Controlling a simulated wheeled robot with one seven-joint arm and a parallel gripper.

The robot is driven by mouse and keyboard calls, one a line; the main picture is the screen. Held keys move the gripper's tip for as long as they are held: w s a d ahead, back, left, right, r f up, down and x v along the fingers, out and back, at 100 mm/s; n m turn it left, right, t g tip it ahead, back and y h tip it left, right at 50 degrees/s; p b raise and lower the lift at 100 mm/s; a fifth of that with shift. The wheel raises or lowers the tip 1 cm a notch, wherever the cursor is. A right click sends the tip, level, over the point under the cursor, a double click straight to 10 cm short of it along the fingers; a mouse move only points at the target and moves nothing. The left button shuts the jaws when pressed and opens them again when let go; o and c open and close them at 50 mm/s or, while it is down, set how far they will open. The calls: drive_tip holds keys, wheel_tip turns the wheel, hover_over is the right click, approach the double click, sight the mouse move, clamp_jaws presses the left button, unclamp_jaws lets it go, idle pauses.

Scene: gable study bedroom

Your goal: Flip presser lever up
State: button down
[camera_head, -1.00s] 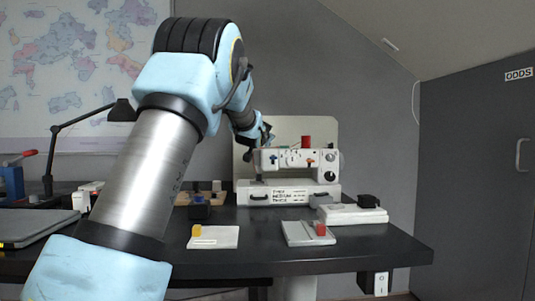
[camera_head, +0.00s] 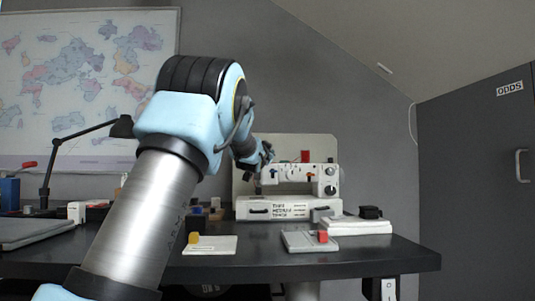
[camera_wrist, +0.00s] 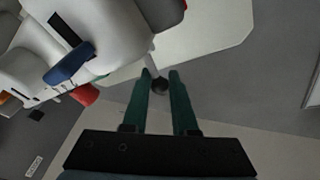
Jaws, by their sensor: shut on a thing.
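The white sewing machine (camera_head: 300,174) stands on the dark desk, with a red spool on top and a label on its base. My gripper (camera_head: 267,155) is at the left end of its head, partly hidden by my arm. In the wrist view my two teal fingers (camera_wrist: 161,76) are close around the presser lever, whose dark round knob (camera_wrist: 159,86) shows between them. The lever's thin stem runs towards the white machine body (camera_wrist: 110,40). How far the lever is tilted is hard to tell.
A blue tab (camera_wrist: 70,63) and a red part (camera_wrist: 85,94) on the machine are close to my fingers. A pale board (camera_head: 243,160) stands behind it. Pads with a yellow block (camera_head: 193,239) and a red block (camera_head: 322,236) lie in front.

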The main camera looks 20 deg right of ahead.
drive_tip(key=c, duration=0.7)
unclamp_jaws()
drive_tip(key=v, duration=1.1)
